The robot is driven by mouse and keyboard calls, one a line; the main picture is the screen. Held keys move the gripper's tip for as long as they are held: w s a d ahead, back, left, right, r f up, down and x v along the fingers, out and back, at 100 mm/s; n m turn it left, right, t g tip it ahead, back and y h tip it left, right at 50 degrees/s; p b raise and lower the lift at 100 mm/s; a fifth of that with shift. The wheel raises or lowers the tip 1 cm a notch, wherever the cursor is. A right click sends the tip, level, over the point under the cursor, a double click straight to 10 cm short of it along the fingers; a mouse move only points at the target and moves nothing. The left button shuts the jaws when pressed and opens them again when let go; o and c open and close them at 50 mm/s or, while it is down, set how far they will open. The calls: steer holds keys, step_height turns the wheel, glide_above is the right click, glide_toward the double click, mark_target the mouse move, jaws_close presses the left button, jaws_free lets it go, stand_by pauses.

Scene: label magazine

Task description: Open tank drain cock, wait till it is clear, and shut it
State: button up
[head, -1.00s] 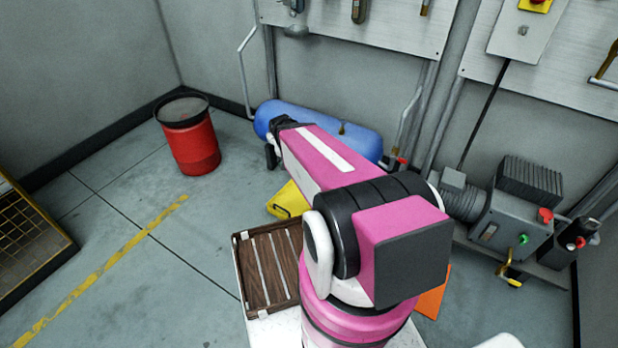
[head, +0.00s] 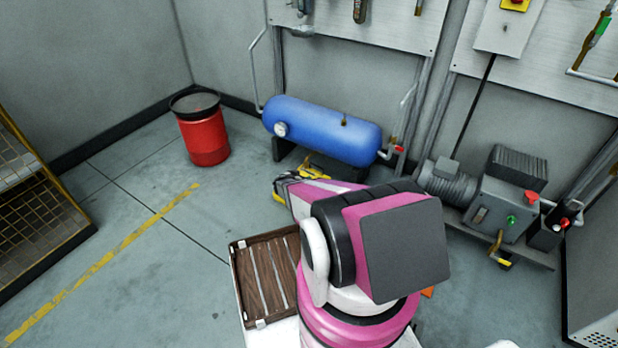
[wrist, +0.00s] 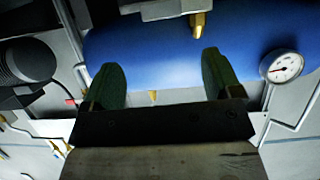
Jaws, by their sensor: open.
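The blue tank (head: 322,130) lies on its side against the back wall, with a round gauge (head: 281,129) at its left end and a brass fitting (head: 345,120) on top. The wrist view is upside down compared with the head view. There the tank (wrist: 150,55) spans behind my gripper (wrist: 160,60), whose two green fingers are open and apart with nothing between them. A brass fitting (wrist: 198,25), apparently the drain cock under the tank, shows beyond the right fingertip, apart from it. I cannot tell whether it is open. My gripper's fingers are hidden in the head view.
A yellow tray (head: 316,173) lies on the floor by the tank. A red-handled valve (head: 398,150) is on the pipe at the tank's right. A red drum (head: 204,138) stands left, and a motor unit (head: 507,200) right. The floor between drum and rack (head: 45,215) is clear.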

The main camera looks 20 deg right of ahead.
mark_target(310, 172)
steer(key=x, duration=1.1)
steer(key=shift+w+a+f, duration=0.15)
steer(key=shift+a+f, duration=0.05)
steer(key=shift+f, duration=0.05)
steer(key=shift+c, duration=0.3)
steer(key=c, duration=1.2)
